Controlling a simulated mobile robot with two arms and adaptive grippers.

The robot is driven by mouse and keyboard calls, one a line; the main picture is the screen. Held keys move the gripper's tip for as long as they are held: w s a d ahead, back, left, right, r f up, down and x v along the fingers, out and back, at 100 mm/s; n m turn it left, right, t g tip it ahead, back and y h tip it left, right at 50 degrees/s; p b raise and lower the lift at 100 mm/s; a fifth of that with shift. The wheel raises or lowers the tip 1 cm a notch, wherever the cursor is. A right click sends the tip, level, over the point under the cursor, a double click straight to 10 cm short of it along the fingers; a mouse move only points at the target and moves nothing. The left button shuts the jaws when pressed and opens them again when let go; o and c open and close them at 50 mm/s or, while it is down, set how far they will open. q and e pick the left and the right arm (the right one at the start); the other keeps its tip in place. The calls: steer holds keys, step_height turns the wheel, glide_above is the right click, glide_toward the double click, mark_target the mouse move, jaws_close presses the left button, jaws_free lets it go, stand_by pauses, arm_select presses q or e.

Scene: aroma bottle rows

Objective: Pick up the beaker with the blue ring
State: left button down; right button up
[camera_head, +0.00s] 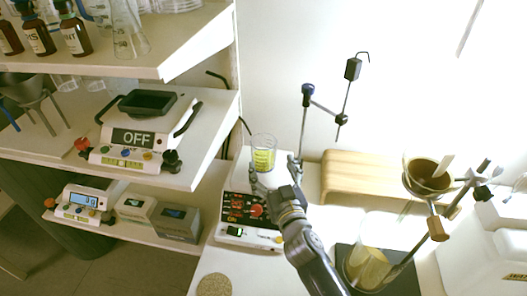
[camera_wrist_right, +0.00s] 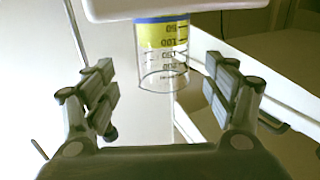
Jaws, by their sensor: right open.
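The beaker (camera_head: 263,150) holds yellow liquid and stands on the hotplate (camera_head: 238,211) in the middle of the head view. In the right wrist view the beaker (camera_wrist_right: 162,58) appears upside down, with a blue ring at its base beside a white surface. My right gripper (camera_head: 274,168) is open and empty in front of the beaker. In the right wrist view its two fingers (camera_wrist_right: 158,84) are spread, one on each side of the beaker, with clear gaps. The beaker appears just past the fingertips. My left gripper is not in view.
A thin stand with a clamp (camera_head: 308,92) rises right behind the beaker. A wooden block (camera_head: 350,172) lies to the right. Another vessel with yellow liquid (camera_head: 366,266) is at lower right. Shelves at left hold an "OFF" device (camera_head: 133,137) and brown bottles (camera_head: 73,35).

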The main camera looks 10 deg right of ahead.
mark_target(261, 145)
steer(key=shift+w+a, duration=0.1)
steer(key=shift+w, duration=1.2)
steer(key=w, duration=0.3)
steer(key=w+p, duration=0.1)
steer(key=shift+w+a+f, duration=0.15)
steer(key=shift+w+a, duration=0.15)
steer(key=shift+a, duration=0.05)
steer(key=shift+w, duration=0.25)
steer(key=shift+c, duration=0.6)
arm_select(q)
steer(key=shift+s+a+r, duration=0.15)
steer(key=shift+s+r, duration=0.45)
arm_select(e)
steer(key=c, duration=1.2)
